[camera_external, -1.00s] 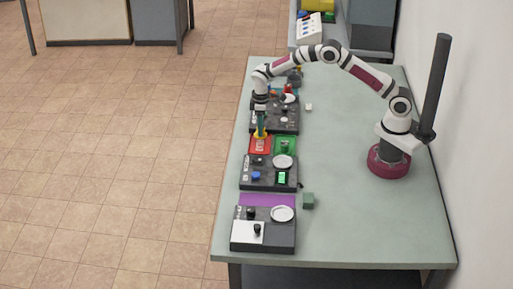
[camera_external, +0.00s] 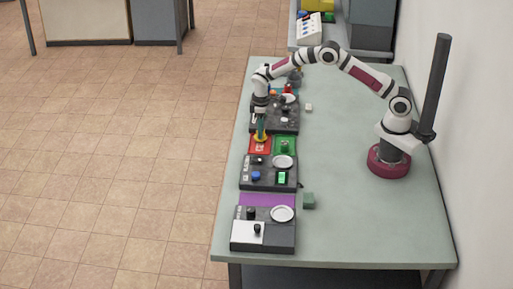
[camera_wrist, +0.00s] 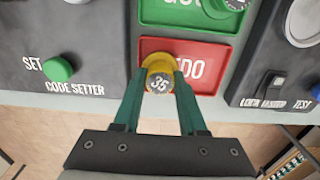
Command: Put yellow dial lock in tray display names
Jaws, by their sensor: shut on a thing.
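The yellow dial lock (camera_wrist: 158,60) is between my gripper's green fingers in the wrist view, its dark numbered face turned to the camera. My gripper (camera_wrist: 162,82) is shut on it. The lock is over or on the red tray (camera_wrist: 215,75); I cannot tell whether it touches. The lock and fingers hide part of the tray's white label, and only "DO" reads clearly. In the external view, my gripper (camera_external: 261,129) points down at the red tray (camera_external: 257,150), with the yellow lock (camera_external: 262,137) at its tips.
A green tray (camera_wrist: 175,12) with a green dial lock (camera_wrist: 225,5) adjoins the red one. Dark panels flank the trays, one marked "CODE SETTER" with a green knob (camera_wrist: 58,69). A purple mat (camera_external: 267,200) and a green block (camera_external: 308,201) lie nearer the camera. The table's right side is mostly clear.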

